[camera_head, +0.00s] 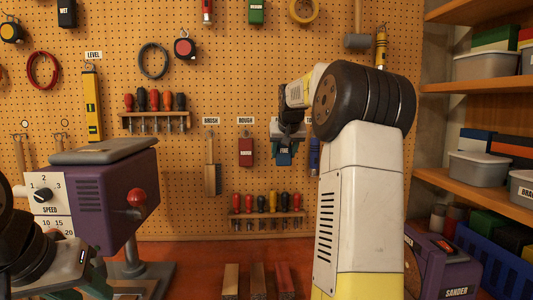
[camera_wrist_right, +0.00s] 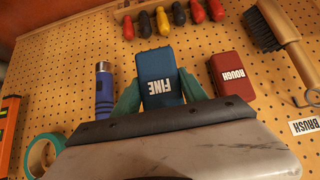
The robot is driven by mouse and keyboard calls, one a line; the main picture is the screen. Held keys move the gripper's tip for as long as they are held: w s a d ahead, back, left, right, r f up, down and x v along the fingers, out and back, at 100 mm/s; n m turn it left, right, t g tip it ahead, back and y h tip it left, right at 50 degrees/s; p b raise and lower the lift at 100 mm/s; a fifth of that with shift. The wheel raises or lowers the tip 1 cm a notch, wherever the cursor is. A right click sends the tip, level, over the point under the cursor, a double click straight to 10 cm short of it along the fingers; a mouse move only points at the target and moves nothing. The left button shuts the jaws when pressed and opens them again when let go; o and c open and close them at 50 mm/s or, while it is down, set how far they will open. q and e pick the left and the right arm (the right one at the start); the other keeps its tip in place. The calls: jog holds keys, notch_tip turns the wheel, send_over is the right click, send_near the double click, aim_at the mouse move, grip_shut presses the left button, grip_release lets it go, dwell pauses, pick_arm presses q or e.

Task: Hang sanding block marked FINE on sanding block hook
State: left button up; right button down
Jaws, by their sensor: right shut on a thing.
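The blue sanding block marked FINE (camera_head: 284,158) is in my right gripper (camera_head: 285,142), in front of the pegboard. In the right wrist view the block (camera_wrist_right: 160,72) sits between two teal fingers (camera_wrist_right: 160,96), with its FINE label upside down in that picture. The gripper is shut on it. The block is close to the board; I cannot tell whether it touches it. Its hook is hidden behind the gripper and block. My left gripper (camera_head: 88,280) is low at the left edge, partly cut off, its jaws unclear.
A red ROUGH block (camera_head: 246,152) hangs to the left of the FINE block, with a brush (camera_head: 211,175) beyond it. A blue cylindrical tool (camera_head: 314,157) hangs close on the right. A screwdriver rack (camera_head: 268,214) is below. A purple machine (camera_head: 110,195) stands at left.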

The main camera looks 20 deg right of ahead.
jog(key=shift+w+d+f, duration=0.2)
jog(key=shift+w+d, duration=0.05)
jog(key=shift+w, duration=0.7)
jog(key=shift+w+d+f, duration=0.15)
jog(key=shift+w+d, duration=0.05)
jog(key=shift+w, duration=0.7)
jog(key=shift+w+d+f, duration=0.2)
jog(key=shift+w+d, duration=0.05)
jog(key=shift+w, duration=0.7)
jog(key=c, duration=0.5)
grip_release()
